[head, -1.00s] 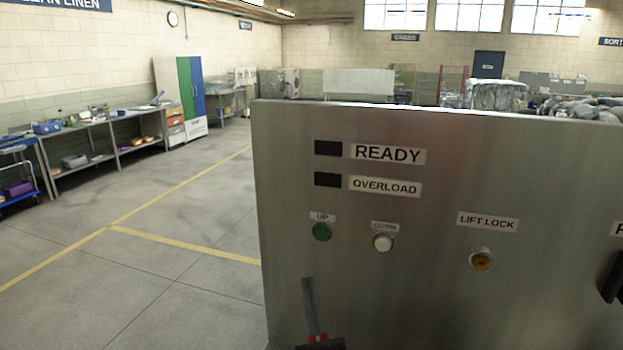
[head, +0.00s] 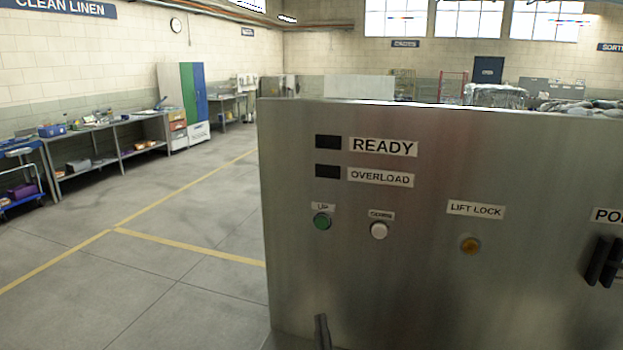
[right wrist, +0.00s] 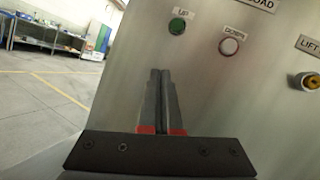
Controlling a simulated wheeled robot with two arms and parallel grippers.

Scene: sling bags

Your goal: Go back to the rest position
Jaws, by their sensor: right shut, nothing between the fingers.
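My right gripper (head: 321,318) shows at the bottom edge of the head view, in front of the lower left part of a steel control panel (head: 400,290). Only its finger tips show there. In the right wrist view its two fingers (right wrist: 160,74) are shut together with nothing between them. They point toward the panel below the green UP button (right wrist: 177,26) and the white DOWN button (right wrist: 229,46). I cannot tell the exact gap to the panel. My left gripper is not in view.
Open floor (head: 130,270) with yellow lines lies left. Workbenches (head: 110,150) stand along the left wall.

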